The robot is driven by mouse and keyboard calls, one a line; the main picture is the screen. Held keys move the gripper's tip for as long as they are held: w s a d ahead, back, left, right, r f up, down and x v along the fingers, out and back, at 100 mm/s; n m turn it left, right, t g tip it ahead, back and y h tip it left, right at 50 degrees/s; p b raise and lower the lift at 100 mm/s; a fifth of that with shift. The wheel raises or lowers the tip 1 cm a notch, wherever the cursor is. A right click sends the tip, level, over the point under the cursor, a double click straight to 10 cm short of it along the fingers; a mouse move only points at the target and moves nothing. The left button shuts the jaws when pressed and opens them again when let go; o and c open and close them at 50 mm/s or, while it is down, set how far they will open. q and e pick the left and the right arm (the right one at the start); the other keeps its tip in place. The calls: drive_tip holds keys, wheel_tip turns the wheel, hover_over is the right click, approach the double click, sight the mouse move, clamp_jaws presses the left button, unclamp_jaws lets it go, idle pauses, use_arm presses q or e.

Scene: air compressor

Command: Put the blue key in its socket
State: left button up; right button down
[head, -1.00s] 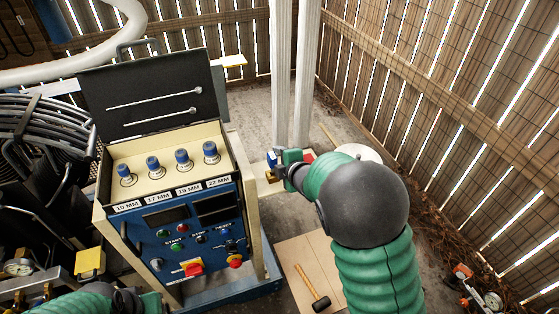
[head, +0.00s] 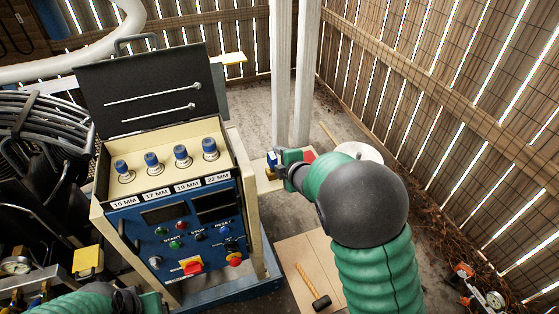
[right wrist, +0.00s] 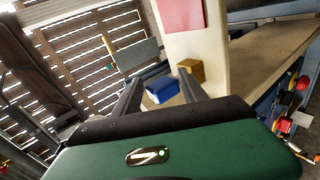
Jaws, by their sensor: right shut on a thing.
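My right gripper (head: 277,165) is beside the compressor's control box, at a cream ledge (head: 262,184). It is shut on the blue key (head: 271,158), a small blue block that also shows between the two fingers in the right wrist view (right wrist: 162,89). A gold block (right wrist: 190,70) is close to the tip of the right-hand finger. A red block (right wrist: 180,15) lies farther along the cream surface, beyond the fingertips. I cannot make out the key's socket or whether the key touches the ledge. My left gripper (head: 128,301) is at the bottom edge, its fingers unclear.
The blue control panel (head: 185,235) has several blue-topped sockets (head: 181,156) in a cream tray under a raised dark lid (head: 150,90). A hammer (head: 313,287) lies on a board on the ground. White posts (head: 282,75) and a slatted fence stand behind.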

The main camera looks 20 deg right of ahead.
drive_tip(key=shift+f+b, duration=0.35)
drive_tip(key=shift+f, duration=0.05)
drive_tip(key=c, duration=0.6)
unclamp_jaws()
drive_tip(key=shift+s, duration=0.1)
drive_tip(key=shift+o, duration=0.2)
drive_tip(key=shift+f, duration=0.15)
drive_tip(key=shift+s+f, duration=0.1)
drive_tip(key=shift+f, duration=0.05)
drive_tip(key=p+v, duration=0.1)
drive_tip(key=v, duration=1.6)
drive_tip(key=shift+w+r, duration=0.2)
drive_tip(key=shift+r, duration=0.05)
